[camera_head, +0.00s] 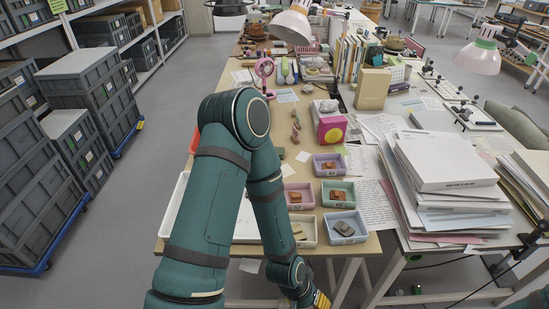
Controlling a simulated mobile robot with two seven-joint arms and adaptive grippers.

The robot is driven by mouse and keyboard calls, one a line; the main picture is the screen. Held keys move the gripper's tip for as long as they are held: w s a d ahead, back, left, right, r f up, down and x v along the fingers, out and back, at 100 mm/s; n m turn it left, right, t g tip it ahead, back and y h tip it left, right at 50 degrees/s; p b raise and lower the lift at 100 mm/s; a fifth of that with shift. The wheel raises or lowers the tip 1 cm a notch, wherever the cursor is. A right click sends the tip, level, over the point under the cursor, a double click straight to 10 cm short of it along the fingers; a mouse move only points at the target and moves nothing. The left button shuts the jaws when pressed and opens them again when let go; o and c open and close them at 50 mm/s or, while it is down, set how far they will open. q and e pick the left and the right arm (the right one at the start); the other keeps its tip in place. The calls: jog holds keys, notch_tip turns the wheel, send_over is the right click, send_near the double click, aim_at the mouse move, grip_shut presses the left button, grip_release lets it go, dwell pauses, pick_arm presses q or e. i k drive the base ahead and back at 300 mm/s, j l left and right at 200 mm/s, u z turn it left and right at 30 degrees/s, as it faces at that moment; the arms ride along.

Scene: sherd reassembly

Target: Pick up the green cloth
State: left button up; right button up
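I cannot make out a green cloth for certain in the head view. A grey-green soft-looking shape (518,126) shows beyond the papers at the right, but I cannot tell what it is. My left arm comes in from the lower left, bends above the table and points down towards its near edge. Its gripper (320,301) is at the bottom of the picture, mostly cut off, with a yellow-orange part showing. Whether its fingers are open or shut is hidden.
Tall paper stacks (447,162) crowd the right side. Grey crates (93,95) stand at left beside open floor (150,180).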

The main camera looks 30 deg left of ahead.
aim_at(280, 150)
jog(key=u, duration=1.1)
jog(key=j, duration=0.9)
jog(key=j+z, duration=0.25)
jog(key=j, duration=0.7)
jog(key=j+z, duration=0.3)
jog(key=j, duration=0.7)
jog(key=j+z, duration=0.35)
jog(key=j, duration=0.55)
jog(key=i+j+z, duration=0.15)
jog(key=j, duration=0.15)
jog(key=i+j+z, duration=0.25)
jog(key=j, duration=0.35)
jog(key=i, duration=0.05)
